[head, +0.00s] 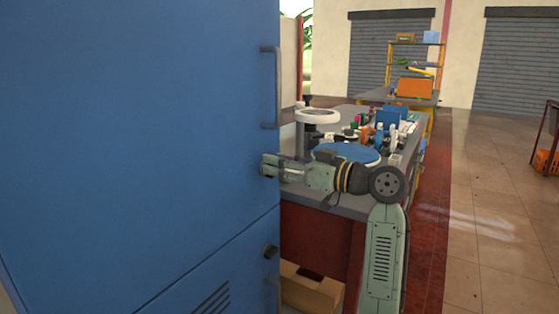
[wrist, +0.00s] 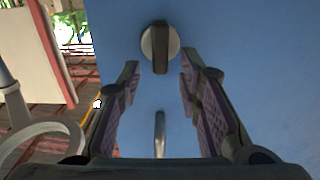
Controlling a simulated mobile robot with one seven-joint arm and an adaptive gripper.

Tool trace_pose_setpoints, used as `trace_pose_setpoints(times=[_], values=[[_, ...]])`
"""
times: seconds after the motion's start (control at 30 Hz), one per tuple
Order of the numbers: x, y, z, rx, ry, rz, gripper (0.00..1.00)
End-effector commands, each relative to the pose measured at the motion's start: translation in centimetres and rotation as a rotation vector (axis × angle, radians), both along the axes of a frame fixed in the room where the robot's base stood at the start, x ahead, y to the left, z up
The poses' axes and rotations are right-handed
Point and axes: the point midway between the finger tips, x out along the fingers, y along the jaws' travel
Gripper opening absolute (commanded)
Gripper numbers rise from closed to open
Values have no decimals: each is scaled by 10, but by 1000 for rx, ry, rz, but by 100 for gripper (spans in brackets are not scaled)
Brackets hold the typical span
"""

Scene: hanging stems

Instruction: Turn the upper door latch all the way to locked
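The upper door latch (wrist: 161,40) shows in the wrist view as a dark knob bar on a round silver base. Its bar stands roughly vertical in that picture. It is set on the blue upper door (head: 140,110). My gripper (wrist: 160,73) is open, its two fingers apart to either side of the bar's lower end, with clear gaps and nothing held. In the head view my gripper (head: 263,165) is at the door's right edge, and the upper latch is hidden behind it. I cannot tell how far the tips are from the door.
A vertical handle (head: 268,88) stands out from the upper door. A dark lower latch (head: 271,252) is on the lower door (head: 210,290). A cluttered workbench (head: 350,205) with a ring-shaped white lamp (head: 318,116) stands right behind my arm. Floor is open at right.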

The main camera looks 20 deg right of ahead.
Motion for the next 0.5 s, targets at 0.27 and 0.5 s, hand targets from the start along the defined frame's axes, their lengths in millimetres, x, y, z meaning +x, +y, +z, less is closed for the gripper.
trace_pose_setpoints(times=[0.27,0.5], values=[[3,2,0,0,0,0,32],[2,2,0,0,0,0,19]])
